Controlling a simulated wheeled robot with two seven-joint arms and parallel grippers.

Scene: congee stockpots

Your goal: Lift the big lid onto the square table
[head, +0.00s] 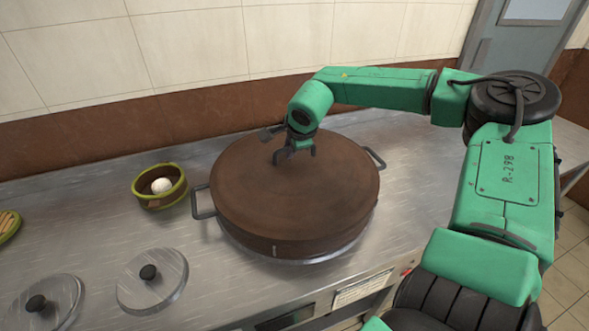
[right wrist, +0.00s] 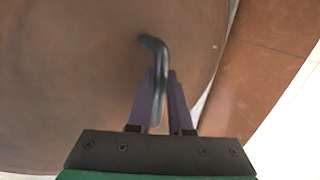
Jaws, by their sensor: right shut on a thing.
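The big lid (head: 295,200) is a brown round disc on a wide metal stockpot (head: 308,258) with side handles, set in the steel counter. In the head view the lid looks level and covers the pot's mouth. My right gripper (head: 296,153) is over the far part of the lid. In the right wrist view its fingers (right wrist: 161,100) are shut on the lid's dark bent handle (right wrist: 158,55), with the lid's brown surface (right wrist: 70,80) below. Whether the lid is clear of the rim cannot be told. My left gripper and the square table are not in view.
Two small metal lids with black knobs, one (head: 152,281) nearer the pot and one (head: 45,303) at the lower left, lie on the counter (head: 110,225). A tiled wall (head: 190,45) runs behind.

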